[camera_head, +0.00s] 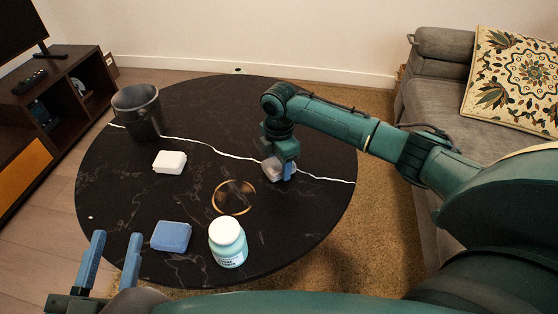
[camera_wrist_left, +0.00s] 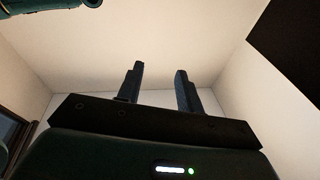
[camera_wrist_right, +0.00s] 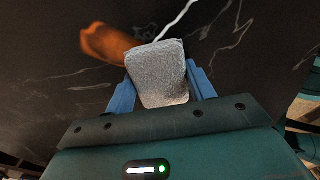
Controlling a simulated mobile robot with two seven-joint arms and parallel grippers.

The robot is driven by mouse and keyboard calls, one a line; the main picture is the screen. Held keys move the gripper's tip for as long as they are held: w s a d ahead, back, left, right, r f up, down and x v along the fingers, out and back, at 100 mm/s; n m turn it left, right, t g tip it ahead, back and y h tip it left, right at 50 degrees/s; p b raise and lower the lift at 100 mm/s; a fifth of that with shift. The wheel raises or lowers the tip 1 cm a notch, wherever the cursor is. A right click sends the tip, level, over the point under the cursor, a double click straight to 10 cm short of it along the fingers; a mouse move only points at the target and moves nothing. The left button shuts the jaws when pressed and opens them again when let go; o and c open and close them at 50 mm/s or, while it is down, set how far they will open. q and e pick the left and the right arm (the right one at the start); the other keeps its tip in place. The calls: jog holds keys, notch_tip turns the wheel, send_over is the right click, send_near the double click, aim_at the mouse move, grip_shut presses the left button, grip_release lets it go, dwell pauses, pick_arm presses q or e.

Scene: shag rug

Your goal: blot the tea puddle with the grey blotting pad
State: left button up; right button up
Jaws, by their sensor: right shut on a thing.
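The tea puddle (camera_head: 234,197) is a round brown patch with a bright rim on the black table; it shows orange-brown in the right wrist view (camera_wrist_right: 105,42). My right gripper (camera_head: 280,171) is shut on the grey blotting pad (camera_head: 271,168), right of and behind the puddle. The pad shows between both blue fingers in the right wrist view (camera_wrist_right: 160,75). The pad is beside the puddle in the picture, not over it; I cannot tell whether it touches the table. My left gripper (camera_head: 116,238) is open and empty at the table's front left edge.
On the round table (camera_head: 300,225) are a white pad (camera_head: 169,162), a blue pad (camera_head: 171,236), a white-lidded jar (camera_head: 228,243) and a dark bucket (camera_head: 139,110). The jar stands in front of the puddle. A grey sofa (camera_head: 440,85) is at right.

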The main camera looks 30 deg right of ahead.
jog(key=shift+r+p, duration=0.45)
jog(key=shift+r, duration=0.35)
jog(key=shift+r+p, duration=0.35)
jog(key=shift+p, duration=0.1)
jog(key=shift+r+p, duration=0.35)
jog(key=shift+p, duration=0.1)
jog(key=shift+r+p, duration=0.35)
jog(key=shift+p, duration=0.05)
jog(key=shift+r+p, duration=0.7)
jog(key=shift+p, duration=0.2)
jog(key=shift+r+p, duration=0.3)
jog(key=shift+p, duration=0.1)
jog(key=shift+r+p, duration=0.45)
jog(key=shift+p, duration=0.15)
pick_arm(q)
jog(key=a+g+y, duration=0.1)
jog(key=a+f+n+g+y, duration=0.1)
jog(key=y, duration=0.1)
jog(key=shift+a+g, duration=0.2)
jog(key=shift+g, duration=0.2)
